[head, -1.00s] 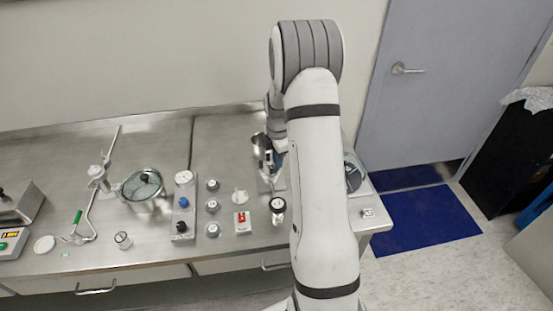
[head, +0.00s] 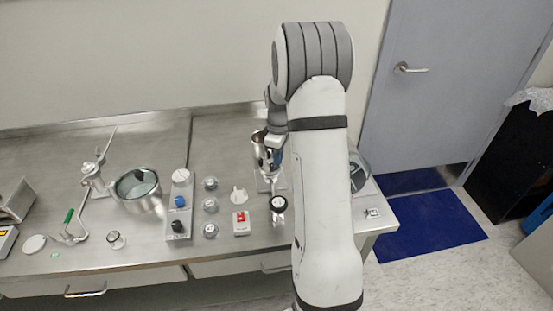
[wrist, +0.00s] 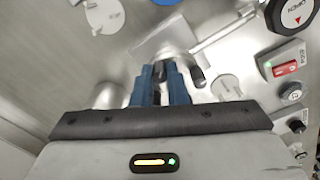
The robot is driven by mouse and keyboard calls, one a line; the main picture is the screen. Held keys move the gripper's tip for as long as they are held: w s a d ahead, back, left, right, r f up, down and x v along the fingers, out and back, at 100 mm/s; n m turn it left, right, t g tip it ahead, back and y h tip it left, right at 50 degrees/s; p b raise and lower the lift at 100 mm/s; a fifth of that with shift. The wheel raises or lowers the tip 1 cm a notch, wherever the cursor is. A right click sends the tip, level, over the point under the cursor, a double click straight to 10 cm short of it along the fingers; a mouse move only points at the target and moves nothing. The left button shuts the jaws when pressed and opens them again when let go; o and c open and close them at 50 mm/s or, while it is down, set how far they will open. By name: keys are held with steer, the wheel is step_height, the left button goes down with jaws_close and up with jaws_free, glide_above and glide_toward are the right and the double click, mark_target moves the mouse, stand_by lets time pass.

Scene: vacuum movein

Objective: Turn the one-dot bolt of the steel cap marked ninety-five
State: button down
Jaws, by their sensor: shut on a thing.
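My gripper (wrist: 165,85) has its two blue fingers nearly together in the wrist view, shut on a small dark piece between the tips. I take it for a bolt; its dots are not visible. Just beyond the tips is a shiny steel part (wrist: 174,50) on a pale square plate. A short rod with a dark end (wrist: 197,76) stands right of the fingers. In the head view a steel vessel (head: 259,147) stands beside my gripper, partly behind my arm. No marking ninety-five is readable, and the fingers hide most of the held piece.
A black OPEN knob (wrist: 290,12) and a red switch box (wrist: 286,67) lie to the right in the wrist view.

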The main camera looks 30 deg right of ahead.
steer(key=shift+w+d+r+m, duration=0.1)
steer(key=shift+w+m, duration=0.05)
steer(key=shift+m, duration=0.65)
steer(key=shift+b, duration=0.3)
steer(key=c, duration=1.5)
jaws_free()
steer(key=shift+o, duration=0.3)
step_height(320, 180, up, 8)
steer(key=shift+f+b, duration=0.15)
steer(key=shift+b, duration=0.35)
